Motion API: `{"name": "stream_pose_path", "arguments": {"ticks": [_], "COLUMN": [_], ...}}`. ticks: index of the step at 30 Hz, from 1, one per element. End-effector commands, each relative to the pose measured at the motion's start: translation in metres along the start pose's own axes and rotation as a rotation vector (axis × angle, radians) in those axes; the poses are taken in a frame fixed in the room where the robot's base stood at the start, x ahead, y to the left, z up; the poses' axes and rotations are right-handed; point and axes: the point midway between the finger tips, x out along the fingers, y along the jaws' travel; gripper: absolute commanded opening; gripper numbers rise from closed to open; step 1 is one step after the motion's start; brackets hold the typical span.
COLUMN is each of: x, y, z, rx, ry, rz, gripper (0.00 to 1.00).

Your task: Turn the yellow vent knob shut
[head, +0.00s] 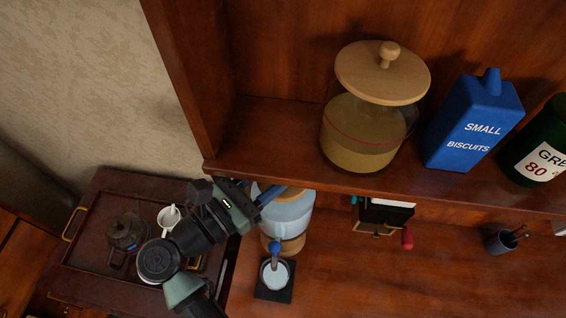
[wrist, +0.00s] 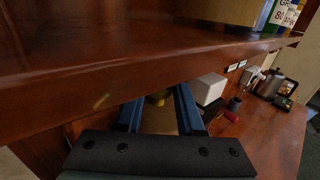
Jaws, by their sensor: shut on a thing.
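The yellow vent knob (wrist: 157,98) shows small and dim between the blue fingers of my gripper (wrist: 158,97) in the wrist view, under the shelf edge. My gripper is shut on it. In the head view my gripper (head: 272,194) reaches in from the left, over the wooden lid of a glass drink dispenser (head: 288,216). The knob cannot be made out there, and my gripper and the shelf hide part of the lid. The knob's turn angle cannot be read. A blue tap (head: 275,250) is on the dispenser's front, above a cup (head: 275,274) on a dark mat.
The wooden shelf (head: 270,165) overhangs close above my gripper. It bears a large lidded jar (head: 365,135), a blue biscuit box (head: 470,125) and a green bottle (head: 540,150). A tray (head: 85,255) with a teapot and mug stands left. The counter right of the mat is clear.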

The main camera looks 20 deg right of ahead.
Motion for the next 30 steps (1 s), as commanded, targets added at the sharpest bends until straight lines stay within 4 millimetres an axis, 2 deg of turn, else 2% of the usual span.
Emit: {"name": "stream_pose_path", "arguments": {"ticks": [6,7,11,12,25,30], "x": [0.000,0.001,0.001,0.001,0.000,-0.014], "y": [0.000,0.000,0.000,0.000,0.000,0.001], "z": [0.001,0.001,0.001,0.001,0.000,0.000], "rx": [0.002,0.002,0.002,0.001,0.001,0.001], "ry": [-0.002,-0.002,-0.001,-0.001,0.000,0.000], "rz": [0.001,0.001,0.000,0.000,0.000,0.005], "gripper": [0.00,0.40,0.64,0.67,0.67,0.67]}}
